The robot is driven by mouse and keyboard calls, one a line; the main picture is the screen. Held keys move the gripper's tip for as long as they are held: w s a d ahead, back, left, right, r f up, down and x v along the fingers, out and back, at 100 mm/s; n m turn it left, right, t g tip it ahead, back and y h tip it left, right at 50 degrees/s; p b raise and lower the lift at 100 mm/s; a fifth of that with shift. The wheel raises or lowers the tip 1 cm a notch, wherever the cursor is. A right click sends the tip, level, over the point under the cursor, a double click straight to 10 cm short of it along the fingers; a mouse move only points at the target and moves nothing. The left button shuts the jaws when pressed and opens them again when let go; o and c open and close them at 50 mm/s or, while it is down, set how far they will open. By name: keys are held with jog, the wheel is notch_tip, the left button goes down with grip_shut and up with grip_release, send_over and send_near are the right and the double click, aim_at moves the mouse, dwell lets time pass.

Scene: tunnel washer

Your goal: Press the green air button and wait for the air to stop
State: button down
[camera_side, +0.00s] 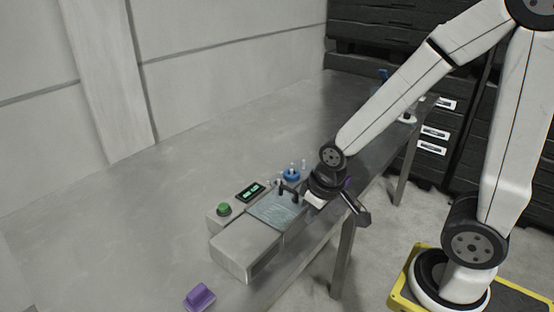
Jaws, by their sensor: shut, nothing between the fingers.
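The green air button (224,209) sits on top of the left back part of the grey tunnel washer (243,245), beside a small dark display with green digits (251,191). My gripper (286,193) is shut and empty. Its dark fingers point left, over the right part of the washer's clear cover (272,212). The gripper is to the right of the green button and apart from it. I cannot tell whether the fingers touch the cover.
A blue round holder (291,174) with small clear vials stands behind the gripper. A purple block (199,297) lies at the front left of the grey table (130,230). Dark drawers (431,133) stand at the back right. The table left of the washer is clear.

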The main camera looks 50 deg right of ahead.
dwell(0.8)
notch_tip(320, 180, up, 5)
jog(key=m+t+y, duration=0.1)
jog(key=m+t, duration=0.6)
jog(key=m, duration=0.1)
send_over(225, 207)
jog(key=shift+f, duration=0.1)
jog(key=shift+f, duration=4.3)
